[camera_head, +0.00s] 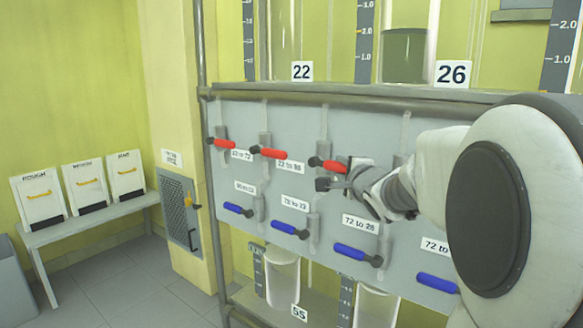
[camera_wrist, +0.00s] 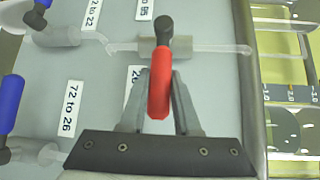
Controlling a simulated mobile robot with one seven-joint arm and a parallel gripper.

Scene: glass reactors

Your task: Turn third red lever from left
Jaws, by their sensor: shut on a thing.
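The third red lever from the left (camera_head: 326,164) sits on the grey panel's upper row and points roughly sideways, with its black pivot at the left end. My gripper (camera_head: 335,174) is at its right part, and my arm comes in from the right. In the wrist view the red lever (camera_wrist: 159,88) lies between the two grey fingers of my gripper (camera_wrist: 158,100), which are shut on it. Its black pivot end (camera_wrist: 163,30) sticks out past the fingertips. The first red lever (camera_head: 221,143) and second red lever (camera_head: 269,153) stand to the left, also roughly horizontal.
Several blue levers (camera_head: 289,230) form a lower row, with number labels (camera_head: 360,223) between the rows. A pipe rail (camera_head: 300,98) runs above the panel, with glass vessels (camera_head: 404,57) over it. A bench (camera_head: 95,219) with three white boxes stands far left.

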